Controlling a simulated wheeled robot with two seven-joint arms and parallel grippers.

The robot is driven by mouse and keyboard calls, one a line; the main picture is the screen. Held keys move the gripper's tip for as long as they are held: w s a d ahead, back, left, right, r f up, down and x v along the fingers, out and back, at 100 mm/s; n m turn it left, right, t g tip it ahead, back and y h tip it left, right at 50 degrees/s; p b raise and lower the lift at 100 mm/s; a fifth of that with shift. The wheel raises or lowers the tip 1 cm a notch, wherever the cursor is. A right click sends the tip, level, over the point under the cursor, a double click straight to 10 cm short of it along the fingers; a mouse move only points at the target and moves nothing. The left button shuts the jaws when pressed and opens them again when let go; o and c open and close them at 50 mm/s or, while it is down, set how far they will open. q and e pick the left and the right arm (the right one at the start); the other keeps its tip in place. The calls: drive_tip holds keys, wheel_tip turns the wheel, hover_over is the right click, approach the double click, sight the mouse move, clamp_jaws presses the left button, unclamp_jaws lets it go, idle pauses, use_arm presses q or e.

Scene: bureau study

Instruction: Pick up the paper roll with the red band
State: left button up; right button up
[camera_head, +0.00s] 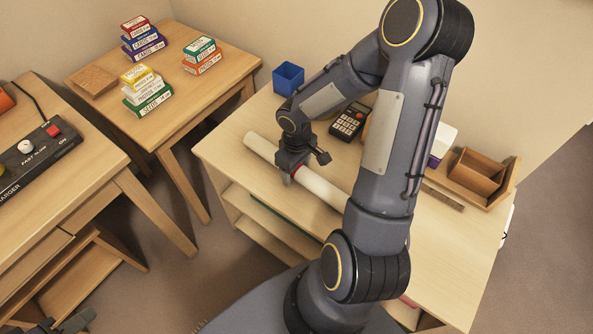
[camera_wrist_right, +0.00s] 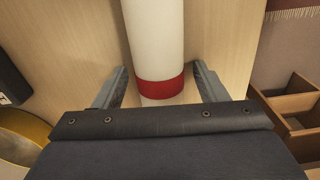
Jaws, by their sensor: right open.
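The paper roll (camera_head: 262,147) is a long white tube lying on the light wooden desk (camera_head: 235,150). It also shows in the right wrist view (camera_wrist_right: 155,40), running away from me. Its red band (camera_wrist_right: 161,87) lies between the two fingers of my right gripper (camera_wrist_right: 163,82). The fingers are open, one on each side of the roll, with a gap on both sides. In the head view my right gripper (camera_head: 291,177) is over the roll at the band, which it partly hides. My right arm hides the roll's right end. A dark grey part at the bottom left edge may be my left gripper (camera_head: 72,322).
A blue cup (camera_head: 288,78) and a black calculator (camera_head: 349,121) stand behind the roll. A wooden organiser (camera_head: 477,172) and a ruler (camera_head: 444,197) are at the right. Stacked card boxes (camera_head: 148,92) sit on another table. The desk's front right is mostly clear.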

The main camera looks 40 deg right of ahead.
drive_tip(key=shift+c, duration=0.4)
drive_tip(key=c, duration=1)
drive_tip(key=shift+r, duration=0.15)
